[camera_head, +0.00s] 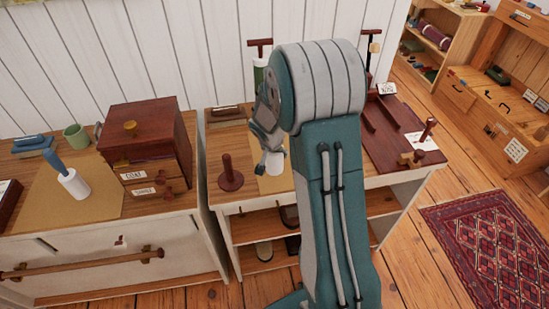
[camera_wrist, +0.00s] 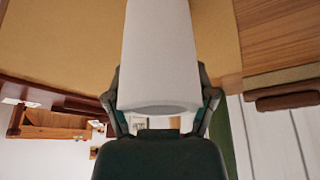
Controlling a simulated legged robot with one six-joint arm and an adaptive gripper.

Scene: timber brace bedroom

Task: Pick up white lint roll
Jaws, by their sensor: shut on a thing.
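The white lint roll (camera_wrist: 160,55) fills the upper middle of the wrist view, a plain pale cylinder. My gripper (camera_wrist: 161,98) is shut on it, with one dark finger on each side near its end. In the head view my gripper (camera_head: 268,148) is over the middle table, and part of the white lint roll (camera_head: 275,163) shows below it above a tan mat (camera_head: 273,183). My arm hides some of the roll there. I cannot tell whether the roll touches the mat.
A dark red peg stand (camera_head: 231,175) is just left of the roll. A wooden drawer box (camera_head: 147,140) and a blue-handled white roller (camera_head: 73,184) are on the left cabinet. A dark red tray (camera_head: 385,145) lies to the right. A patterned rug (camera_head: 490,235) is on the floor.

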